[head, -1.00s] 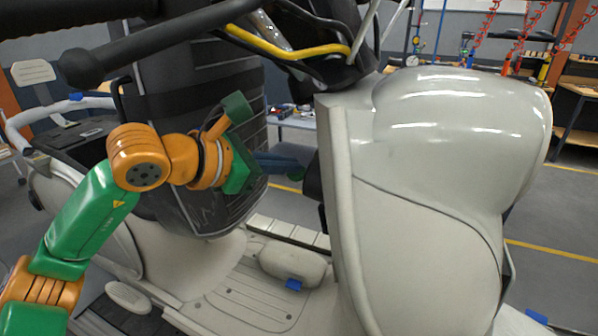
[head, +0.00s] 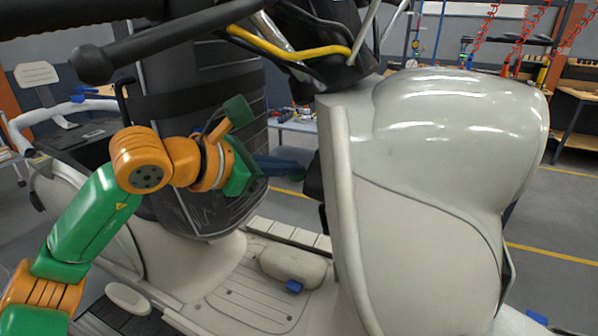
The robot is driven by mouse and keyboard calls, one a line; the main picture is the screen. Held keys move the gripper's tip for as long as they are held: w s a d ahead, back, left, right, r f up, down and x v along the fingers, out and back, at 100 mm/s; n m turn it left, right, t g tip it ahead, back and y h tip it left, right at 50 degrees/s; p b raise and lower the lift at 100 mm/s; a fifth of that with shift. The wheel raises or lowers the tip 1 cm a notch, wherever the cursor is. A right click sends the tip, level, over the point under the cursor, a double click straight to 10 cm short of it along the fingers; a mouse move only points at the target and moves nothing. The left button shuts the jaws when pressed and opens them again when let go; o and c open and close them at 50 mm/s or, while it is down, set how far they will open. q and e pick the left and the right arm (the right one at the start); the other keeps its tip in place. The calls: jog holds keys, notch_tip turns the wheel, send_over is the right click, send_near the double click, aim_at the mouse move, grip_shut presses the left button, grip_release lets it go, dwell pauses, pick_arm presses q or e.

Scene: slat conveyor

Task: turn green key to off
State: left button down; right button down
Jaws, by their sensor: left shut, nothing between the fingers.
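My left gripper (head: 296,167) reaches in from the left, its dark blue fingers shut with nothing between them. The fingertips are beside a black lock housing (head: 314,181) on the inner side of the scooter's cream front panel (head: 420,200). A small dark green bit, probably the green key (head: 298,177), shows at the fingertips. It is too small and partly covered to tell its angle or whether the fingers touch it. My right gripper is not in view.
The black seat (head: 205,140) is wrapped behind my left wrist. A black handlebar (head: 165,40) and yellow cable (head: 290,48) hang above. The floorboard (head: 250,300) below is clear around a cream block (head: 292,265) with blue tape.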

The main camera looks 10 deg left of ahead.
pick_arm(q)
jog(key=shift+s+f, duration=0.1)
jog(key=shift+f, duration=0.25)
jog(key=r+v, duration=0.1)
jog(key=v, duration=0.7)
jog(key=shift+w, duration=0.2)
jog(key=shift+w, duration=0.1)
